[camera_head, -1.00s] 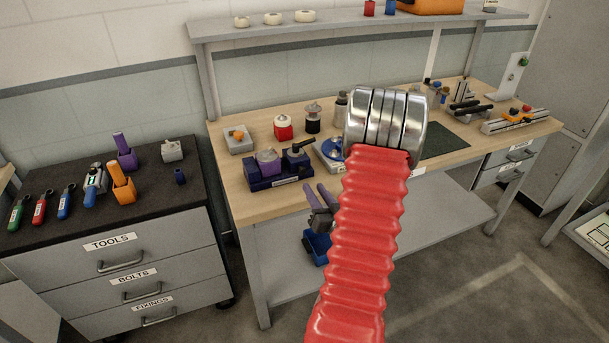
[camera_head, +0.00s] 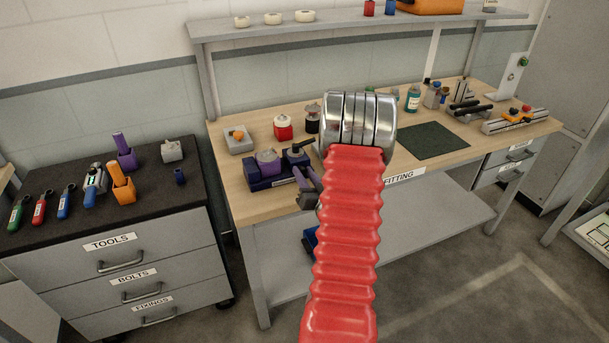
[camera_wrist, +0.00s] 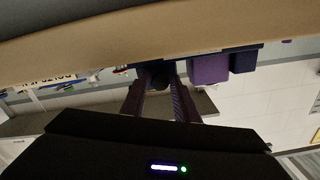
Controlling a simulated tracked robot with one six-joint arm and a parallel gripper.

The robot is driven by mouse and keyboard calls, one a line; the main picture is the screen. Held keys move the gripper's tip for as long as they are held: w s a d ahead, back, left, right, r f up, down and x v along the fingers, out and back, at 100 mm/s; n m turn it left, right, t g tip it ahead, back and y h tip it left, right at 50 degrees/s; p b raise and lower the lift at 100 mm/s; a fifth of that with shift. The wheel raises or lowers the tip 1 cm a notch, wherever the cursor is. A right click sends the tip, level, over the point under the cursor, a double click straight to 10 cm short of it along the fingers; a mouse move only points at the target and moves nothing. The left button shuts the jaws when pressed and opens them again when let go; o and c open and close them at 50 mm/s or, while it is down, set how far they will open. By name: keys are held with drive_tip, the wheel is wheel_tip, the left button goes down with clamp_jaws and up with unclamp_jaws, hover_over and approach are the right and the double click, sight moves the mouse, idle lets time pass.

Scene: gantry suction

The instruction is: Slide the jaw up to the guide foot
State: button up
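A low dark-blue fixture (camera_head: 262,183) sits on the bench's left part. It carries a purple block (camera_head: 268,171) with a grey top and a dark-blue block with a black lever (camera_head: 298,148). I cannot tell which part is the jaw or the guide foot. My gripper (camera_head: 302,178), with purple fingers, is at the fixture's front right, by the bench edge, partly hidden by my red arm. In the wrist view, the fingers are apart, with a dark rounded part (camera_wrist: 159,80) at or just beyond the tips; contact is unclear.
A grey block with an orange knob (camera_head: 238,138) and a red-based fitting (camera_head: 283,127) stand behind the fixture. A dark green mat (camera_head: 433,141) lies clear to the right. A black-topped drawer cabinet (camera_head: 110,205) with tools stands left of the bench.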

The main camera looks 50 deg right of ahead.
clamp_jaws()
